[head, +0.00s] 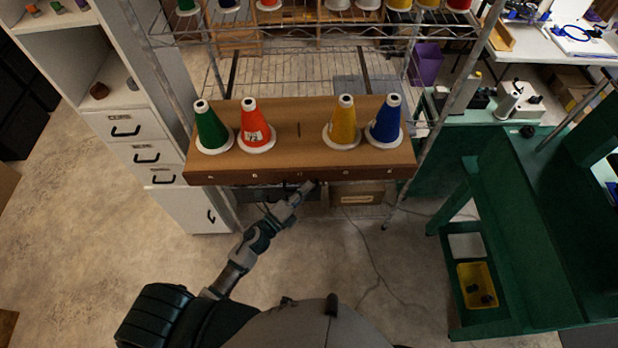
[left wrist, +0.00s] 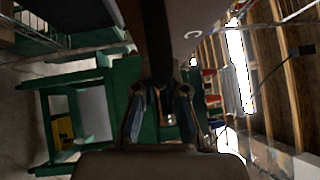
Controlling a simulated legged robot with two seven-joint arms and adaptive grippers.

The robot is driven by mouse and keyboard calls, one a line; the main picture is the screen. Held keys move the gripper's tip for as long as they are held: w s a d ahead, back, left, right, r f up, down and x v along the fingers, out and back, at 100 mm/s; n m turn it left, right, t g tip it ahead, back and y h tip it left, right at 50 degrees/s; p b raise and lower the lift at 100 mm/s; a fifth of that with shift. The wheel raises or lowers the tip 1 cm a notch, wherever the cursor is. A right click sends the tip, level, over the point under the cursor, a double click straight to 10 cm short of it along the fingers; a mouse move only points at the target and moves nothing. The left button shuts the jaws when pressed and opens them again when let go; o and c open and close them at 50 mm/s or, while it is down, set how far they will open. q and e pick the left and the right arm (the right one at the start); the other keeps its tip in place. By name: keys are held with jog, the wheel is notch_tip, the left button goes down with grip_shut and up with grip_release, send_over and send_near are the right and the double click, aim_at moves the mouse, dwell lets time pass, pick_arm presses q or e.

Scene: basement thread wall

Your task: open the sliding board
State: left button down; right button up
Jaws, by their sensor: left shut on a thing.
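The sliding board (head: 299,152) is a brown wooden shelf with a darker front edge, set in a wire rack. A green cone (head: 212,130), a red cone (head: 256,127), a yellow cone (head: 344,123) and a blue cone (head: 386,122) of thread stand upright on it. My left gripper (head: 309,187) is at the middle of the board's front edge, just below its face, and is shut on it. In the left wrist view, its fingers (left wrist: 160,92) close at the dark edge of the board (left wrist: 157,40); the exact contact is hard to see. My right gripper is out of view.
A white drawer cabinet (head: 148,153) stands close on the left. A wire shelf (head: 310,32) with more cones is above the board. A green workbench (head: 545,210) with a yellow bin (head: 477,285) stands on the right. The floor before the rack is clear except for thin cables.

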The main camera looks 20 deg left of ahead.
pick_arm(q)
jog(key=shift+s+a+f, duration=0.1)
jog(key=shift+s+f, duration=0.15)
jog(key=shift+s, duration=0.6)
jog(key=c, duration=1.2)
grip_release()
jog(key=shift+a, duration=0.1)
jog(key=shift+s+a, duration=0.15)
jog(key=shift+a, duration=0.35)
jog(key=v, duration=1.1)
jog(key=shift+s, duration=0.4)
